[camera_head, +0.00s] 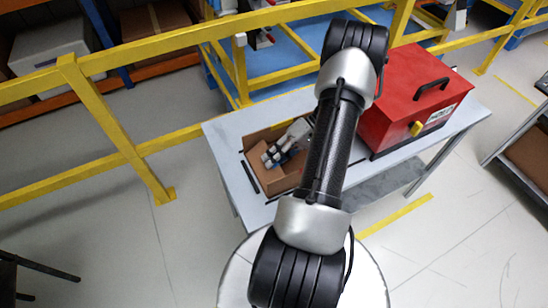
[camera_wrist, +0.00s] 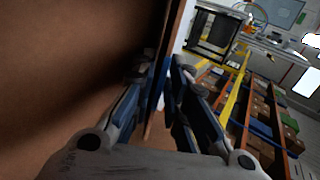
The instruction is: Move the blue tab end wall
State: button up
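A brown open tray (camera_head: 256,141) lies on the light table, with my gripper (camera_head: 269,157) at it. In the wrist view a thin brown wall with a blue strip (camera_wrist: 161,78) along it stands upright between the fingers of my gripper (camera_wrist: 162,70). The fingers lean inward, one on each side of this wall, with their tips very near it. I cannot tell whether both tips press on it. My arm hides part of the tray in the head view.
A red toolbox (camera_head: 408,92) with a black handle stands on the table (camera_head: 222,140), right of my arm. A black bar (camera_head: 249,176) lies left of the tray. Yellow railings (camera_head: 110,130) run behind the table. A broad brown surface (camera_wrist: 70,60) fills the wrist view's left.

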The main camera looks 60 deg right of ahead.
jog(key=shift+o, duration=0.7)
jog(key=shift+d, duration=0.1)
jog(key=v, duration=0.7)
jog(key=shift+s+d+r, duration=0.1)
jog(key=shift+s+r, duration=0.05)
jog(key=shift+r, duration=0.05)
jog(key=shift+c, duration=0.6)
